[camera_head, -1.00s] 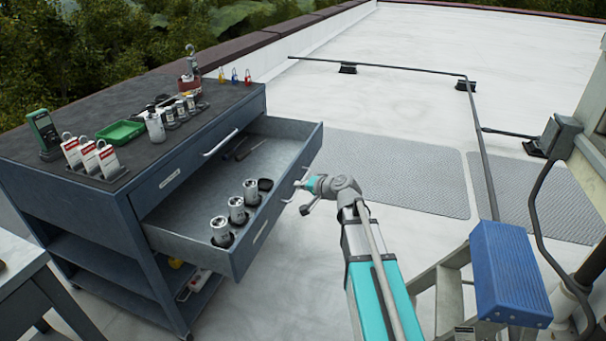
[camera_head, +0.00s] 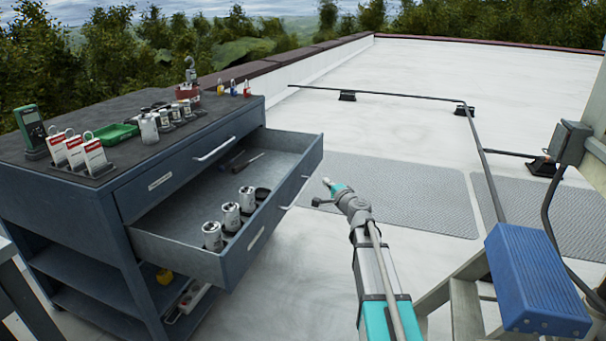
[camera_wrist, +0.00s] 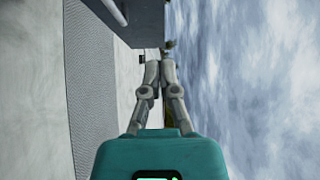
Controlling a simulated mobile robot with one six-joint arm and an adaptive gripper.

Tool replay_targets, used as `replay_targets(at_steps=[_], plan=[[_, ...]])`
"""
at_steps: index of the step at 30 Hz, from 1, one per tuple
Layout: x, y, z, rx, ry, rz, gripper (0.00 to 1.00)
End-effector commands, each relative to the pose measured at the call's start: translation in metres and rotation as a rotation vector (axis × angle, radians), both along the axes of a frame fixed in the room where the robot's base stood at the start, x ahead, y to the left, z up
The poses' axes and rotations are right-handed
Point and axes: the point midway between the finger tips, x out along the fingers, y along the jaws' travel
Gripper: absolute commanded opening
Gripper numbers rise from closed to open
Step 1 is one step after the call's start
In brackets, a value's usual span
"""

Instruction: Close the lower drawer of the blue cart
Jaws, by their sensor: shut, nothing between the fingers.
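The blue cart (camera_head: 84,222) stands at the left in the head view. Its lower drawer (camera_head: 225,262) is pulled far out, with several silver cylinders and dark tools inside. The drawer above it (camera_head: 170,180) is shut. The lower drawer's handle (camera_head: 291,196) is on its front face. My gripper (camera_head: 318,193) is just right of that handle, apart from it as far as I can tell. In the wrist view my gripper's fingers (camera_wrist: 160,62) are together with nothing between them. A dark edge, probably the cart, shows at the top of the wrist view.
A blue-topped step ladder (camera_head: 538,280) stands at the right, near my arm. A pipe on supports (camera_head: 484,160) runs across the roof. Grey mats (camera_head: 400,190) lie behind my gripper. Bottles, tags and a green tray (camera_head: 116,132) are on the cart top.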

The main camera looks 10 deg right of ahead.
Motion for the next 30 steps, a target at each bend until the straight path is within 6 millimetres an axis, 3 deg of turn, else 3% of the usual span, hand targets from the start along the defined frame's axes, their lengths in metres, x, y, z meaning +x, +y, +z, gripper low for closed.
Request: replay_targets(at_steps=[14, 30], plan=[[0.009, 0.002, 0.0, -0.002, 0.0, 0.002, 0.0], [0.079, 0.021, 0.0, -0.002, 0.0, 0.003, 0.0]])
